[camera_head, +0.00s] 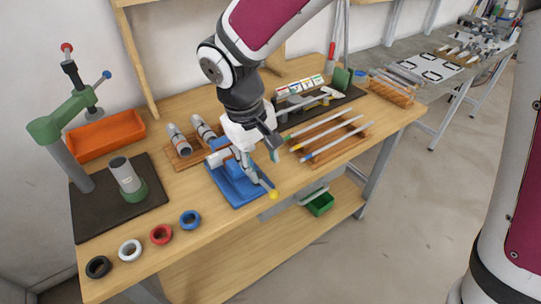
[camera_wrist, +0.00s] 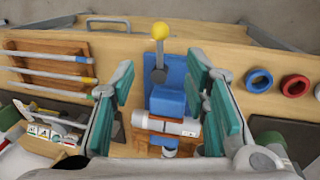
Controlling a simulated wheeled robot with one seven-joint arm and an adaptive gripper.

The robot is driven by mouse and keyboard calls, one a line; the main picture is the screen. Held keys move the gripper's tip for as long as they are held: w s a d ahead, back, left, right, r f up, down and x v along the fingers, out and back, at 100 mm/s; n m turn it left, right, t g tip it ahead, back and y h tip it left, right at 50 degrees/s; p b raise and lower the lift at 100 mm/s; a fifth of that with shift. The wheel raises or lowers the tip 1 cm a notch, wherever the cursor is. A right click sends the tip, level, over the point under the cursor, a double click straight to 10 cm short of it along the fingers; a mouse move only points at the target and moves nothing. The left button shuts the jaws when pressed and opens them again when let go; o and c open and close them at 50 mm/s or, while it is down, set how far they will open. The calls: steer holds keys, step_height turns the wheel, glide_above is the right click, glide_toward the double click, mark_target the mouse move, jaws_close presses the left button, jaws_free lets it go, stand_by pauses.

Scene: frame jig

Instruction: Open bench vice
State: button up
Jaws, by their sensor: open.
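The blue bench vice (camera_head: 237,188) is on the wooden bench. Its grey lever, tipped with a yellow ball (camera_head: 272,194), points towards the bench's front edge. In the wrist view the vice (camera_wrist: 172,98) lies between my fingers, with the yellow ball (camera_wrist: 160,30) at the top beyond the fingertips. A silver cylinder with an orange-brown band (camera_wrist: 166,124) lies across the vice, seemingly in its jaws. My gripper (camera_head: 262,160) is open above the vice, its teal-padded fingers (camera_wrist: 160,85) apart and empty. Contact with the vice cannot be told. My gripper hides part of the vice in the head view.
A green press (camera_head: 62,130) on a dark mat and an orange bin (camera_head: 105,136) stand left. Several coloured rings (camera_head: 161,234) line the front left edge. Two silver cylinders (camera_head: 180,139) lie behind the vice. A rack of rods (camera_head: 330,140) lies right. The front edge by the rings has free room.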

mark_target(270, 190)
steer(key=f, duration=0.3)
steer(key=d+f, duration=0.1)
steer(key=f, duration=0.3)
steer(key=w+f, duration=0.1)
steer(key=f, duration=0.2)
steer(key=shift+w+d+f, duration=0.1)
steer(key=shift+d+f, duration=0.05)
steer(key=shift+d, duration=0.15)
steer(key=shift+c, duration=0.6)
jaws_close()
